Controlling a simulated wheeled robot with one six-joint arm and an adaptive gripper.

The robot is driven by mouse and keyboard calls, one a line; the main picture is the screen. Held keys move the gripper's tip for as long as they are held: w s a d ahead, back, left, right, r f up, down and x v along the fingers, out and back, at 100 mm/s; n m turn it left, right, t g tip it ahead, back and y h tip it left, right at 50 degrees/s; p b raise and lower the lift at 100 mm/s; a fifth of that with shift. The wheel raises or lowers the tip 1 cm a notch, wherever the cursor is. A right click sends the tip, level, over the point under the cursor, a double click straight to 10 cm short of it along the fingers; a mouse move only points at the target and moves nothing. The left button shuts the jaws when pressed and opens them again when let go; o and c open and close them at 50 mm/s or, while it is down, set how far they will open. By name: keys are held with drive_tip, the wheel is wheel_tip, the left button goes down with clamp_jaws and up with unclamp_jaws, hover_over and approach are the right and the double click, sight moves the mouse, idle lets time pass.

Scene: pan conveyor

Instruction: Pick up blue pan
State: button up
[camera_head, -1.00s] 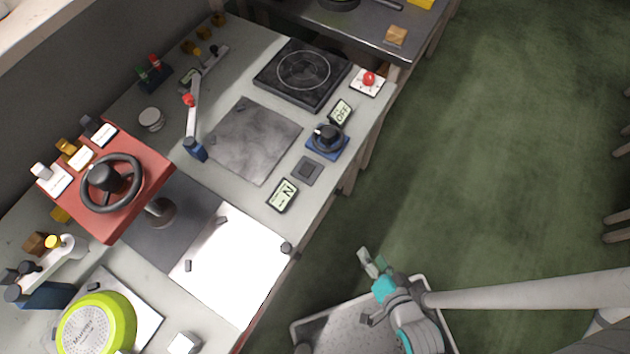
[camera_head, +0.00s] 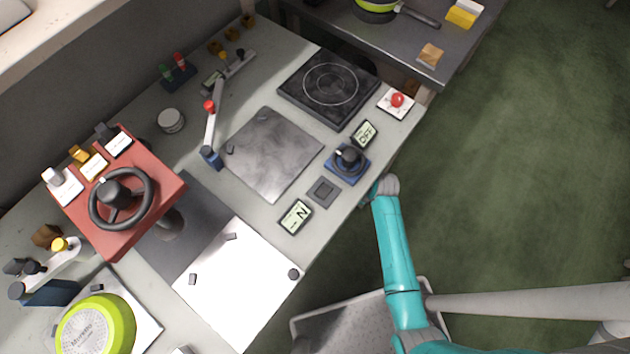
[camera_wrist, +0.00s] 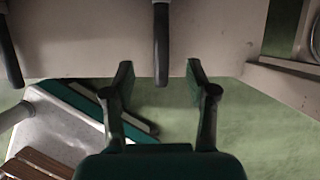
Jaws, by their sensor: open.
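I cannot make out a blue pan in either view. In the wrist view a dark handle-like bar (camera_wrist: 161,42) hangs down in front of a pale surface; what it belongs to is out of frame. My gripper (camera_wrist: 158,80) is open and empty, and the lower end of that bar shows between its two fingertips. Whether the bar is within reach of the fingers I cannot tell. In the head view my teal arm stands beside the workbench's right edge, and my gripper is hidden there. A lime-green pan (camera_head: 97,325) lies upside down at the lower left.
The workbench (camera_head: 330,232) holds a black hob (camera_head: 329,86), a red box with a handwheel (camera_head: 121,198), a blue-based knob (camera_head: 348,160) and a red button (camera_head: 397,100). Another green pan (camera_head: 376,8) is on the metal table (camera_head: 395,52) behind. Green floor (camera_head: 500,200) is open at right.

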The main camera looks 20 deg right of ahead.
drive_tip(key=shift+w, duration=0.3)
drive_tip(key=shift+w+f, duration=0.2)
drive_tip(key=shift+f, duration=0.2)
drive_tip(key=shift+x, duration=4.9)
drive_tip(key=shift+s+a+f, duration=0.1)
drive_tip(key=shift+s+f, duration=0.05)
drive_tip(key=shift+f, duration=0.1)
clamp_jaws()
